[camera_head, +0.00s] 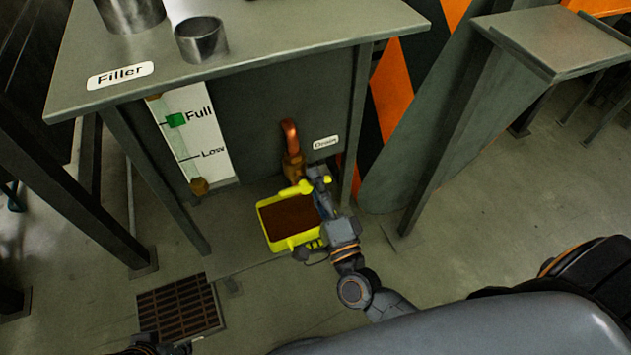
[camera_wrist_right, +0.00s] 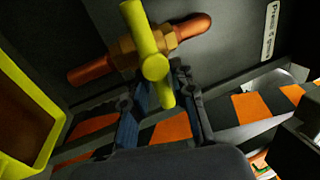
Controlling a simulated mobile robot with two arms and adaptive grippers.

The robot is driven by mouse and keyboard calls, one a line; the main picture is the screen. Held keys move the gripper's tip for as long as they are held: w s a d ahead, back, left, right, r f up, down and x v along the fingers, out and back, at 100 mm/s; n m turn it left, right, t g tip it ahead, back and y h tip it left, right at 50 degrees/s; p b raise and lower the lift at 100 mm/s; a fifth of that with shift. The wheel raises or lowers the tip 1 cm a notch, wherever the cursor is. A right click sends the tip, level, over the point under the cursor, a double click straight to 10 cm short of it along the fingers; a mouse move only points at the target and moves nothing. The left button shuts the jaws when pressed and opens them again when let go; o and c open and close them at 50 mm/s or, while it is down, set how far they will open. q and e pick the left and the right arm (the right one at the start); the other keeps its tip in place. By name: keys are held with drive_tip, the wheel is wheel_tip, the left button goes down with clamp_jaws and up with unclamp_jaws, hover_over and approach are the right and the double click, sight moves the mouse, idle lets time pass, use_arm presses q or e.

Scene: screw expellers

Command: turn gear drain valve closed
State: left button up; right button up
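My right gripper (camera_head: 322,180) is at the handle. In the right wrist view (camera_wrist_right: 160,108) its fingers are apart, with the handle's near end between them; I cannot tell whether they touch it. At the head view's bottom left, only a dark part of my left arm shows, and its finger state is unclear.
A yellow tray (camera_head: 267,238) with brown contents lies on the floor below the valve, close to my right gripper. Machine legs (camera_head: 357,110) stand near it. A floor grate (camera_head: 180,308) is at lower left. A level gauge (camera_head: 197,135) is left of the pipe.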

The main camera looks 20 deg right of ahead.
idle(0.3)
drive_tip(key=v, duration=1.2)
